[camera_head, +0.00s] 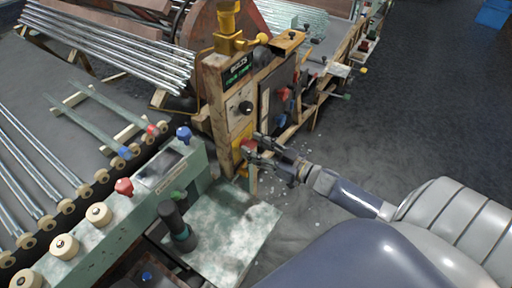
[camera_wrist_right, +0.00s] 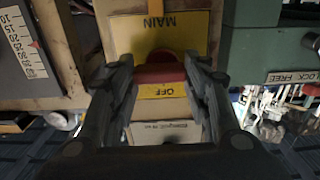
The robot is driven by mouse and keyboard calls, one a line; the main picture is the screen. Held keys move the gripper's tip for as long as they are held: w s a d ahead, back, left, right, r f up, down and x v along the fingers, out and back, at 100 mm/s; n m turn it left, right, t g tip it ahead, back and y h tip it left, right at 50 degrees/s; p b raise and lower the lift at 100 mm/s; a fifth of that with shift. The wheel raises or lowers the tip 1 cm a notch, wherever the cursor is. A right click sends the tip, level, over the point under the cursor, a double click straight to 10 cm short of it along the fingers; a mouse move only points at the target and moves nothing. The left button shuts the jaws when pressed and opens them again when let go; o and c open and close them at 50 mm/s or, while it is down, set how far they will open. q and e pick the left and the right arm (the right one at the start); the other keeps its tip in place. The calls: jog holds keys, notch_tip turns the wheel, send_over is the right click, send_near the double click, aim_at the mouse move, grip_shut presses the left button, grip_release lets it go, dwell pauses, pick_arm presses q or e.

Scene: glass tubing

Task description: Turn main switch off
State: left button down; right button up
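The main switch is a red knob (camera_head: 248,146) on a yellow plate, low on the front of a wooden post panel. In the right wrist view the red switch (camera_wrist_right: 160,73) shows as a wide red bar with a rounded part behind it. The upside-down word MAIN is above it in the picture and OFF below it. My right gripper (camera_wrist_right: 160,66) is at the switch, its two dark fingers spread on either side of the red bar. The fingers overlap its ends in the picture; contact cannot be made out. My left gripper is not in view.
The wooden panel (camera_head: 216,88) carries a black dial (camera_head: 245,107) above the switch. A green console (camera_head: 150,190) with red and blue knobs stands to the left. Glass tubes (camera_head: 110,45) lie behind at left. Dark floor at right is open.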

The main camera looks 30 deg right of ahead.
jog(key=shift+n, duration=0.4)
jog(key=n, duration=0.3)
jog(key=shift+r+p, duration=0.1)
jog(key=shift+p, duration=0.2)
jog(key=n, duration=0.5)
jog(key=shift+a, duration=0.15)
jog(key=n+b, duration=0.1)
jog(key=n, duration=0.3)
jog(key=shift+s+a+n, duration=0.1)
jog(key=shift+n, duration=0.2)
jog(key=n+b, duration=0.1)
jog(key=n, duration=0.3)
jog(key=shift+n, duration=0.3)
jog(key=o, duration=1.1)
jog(key=shift+c, duration=0.2)
